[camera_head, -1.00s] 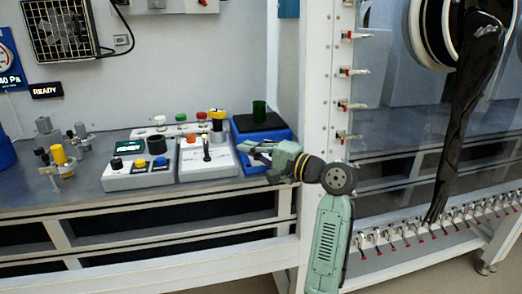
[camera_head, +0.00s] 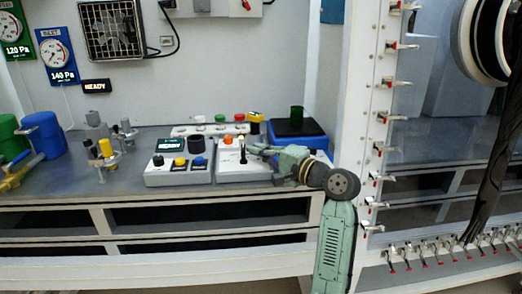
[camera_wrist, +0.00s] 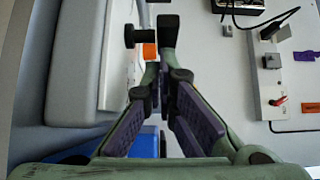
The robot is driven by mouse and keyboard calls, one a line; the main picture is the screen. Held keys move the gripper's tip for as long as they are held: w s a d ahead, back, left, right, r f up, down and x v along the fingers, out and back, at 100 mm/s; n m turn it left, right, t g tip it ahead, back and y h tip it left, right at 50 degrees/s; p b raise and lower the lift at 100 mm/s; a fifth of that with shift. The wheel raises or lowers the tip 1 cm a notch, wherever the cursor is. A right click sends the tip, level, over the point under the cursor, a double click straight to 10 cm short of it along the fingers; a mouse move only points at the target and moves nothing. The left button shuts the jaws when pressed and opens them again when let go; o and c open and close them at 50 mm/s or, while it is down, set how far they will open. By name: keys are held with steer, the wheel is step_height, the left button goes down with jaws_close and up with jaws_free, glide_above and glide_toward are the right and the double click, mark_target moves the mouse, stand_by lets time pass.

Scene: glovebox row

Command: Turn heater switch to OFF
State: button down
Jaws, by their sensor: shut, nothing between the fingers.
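A white control box (camera_head: 232,174) on the bench carries an upright lever switch (camera_head: 242,150) with a dark handle and an orange button (camera_head: 227,140). No heater label is readable, so I cannot confirm this is the heater switch or read its position. My gripper (camera_head: 254,150) is just right of the lever in the head view. In the wrist view, my gripper (camera_wrist: 168,28) is shut and empty. The lever's black crosspiece (camera_wrist: 134,37) shows just left of its fingertips, with the orange button (camera_wrist: 150,51) behind; I cannot tell whether they touch.
A second control box (camera_head: 178,177) with knobs and a small display stands left. Metal valves (camera_head: 105,150) stand further left. A white post (camera_head: 358,110) rises at right.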

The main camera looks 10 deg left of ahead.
steer(key=shift+a+r, duration=0.2)
steer(key=shift+r, duration=0.05)
